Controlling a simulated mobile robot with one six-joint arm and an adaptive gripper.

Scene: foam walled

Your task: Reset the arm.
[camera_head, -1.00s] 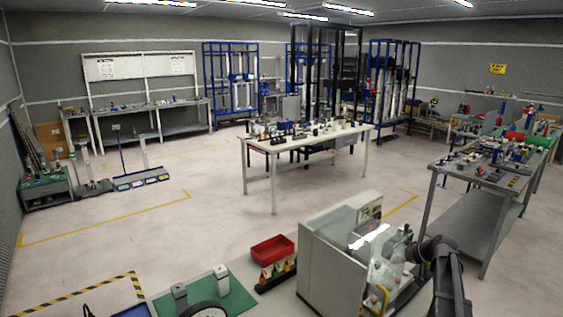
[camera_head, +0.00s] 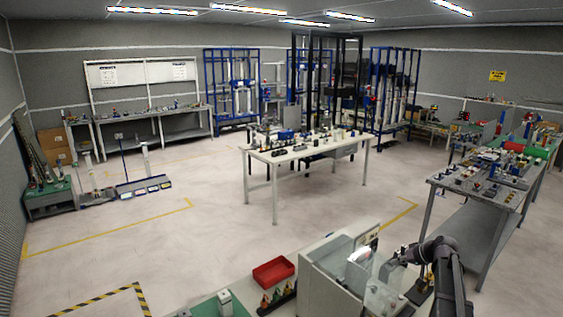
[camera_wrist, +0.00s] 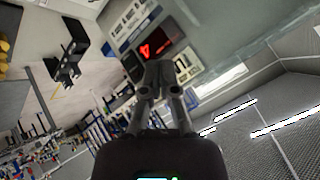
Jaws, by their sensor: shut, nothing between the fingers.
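My arm rises at the lower right of the head view, beside the light grey machine. My gripper (camera_head: 396,257) points left from the arm's bend, above the machine's clear-covered side. In the wrist view my gripper (camera_wrist: 158,72) has its two dark fingers together at the tips. Nothing shows between them. The fingertips appear in front of a panel with a lit red display (camera_wrist: 158,46); I cannot tell the gap between them.
The grey machine (camera_head: 327,282) stands close to my arm, with a red bin (camera_head: 273,271) to its left. A crowded workbench (camera_head: 470,181) stands to the right. A white table (camera_head: 262,160) with many small items stands mid-room. Open floor (camera_head: 150,215) lies left.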

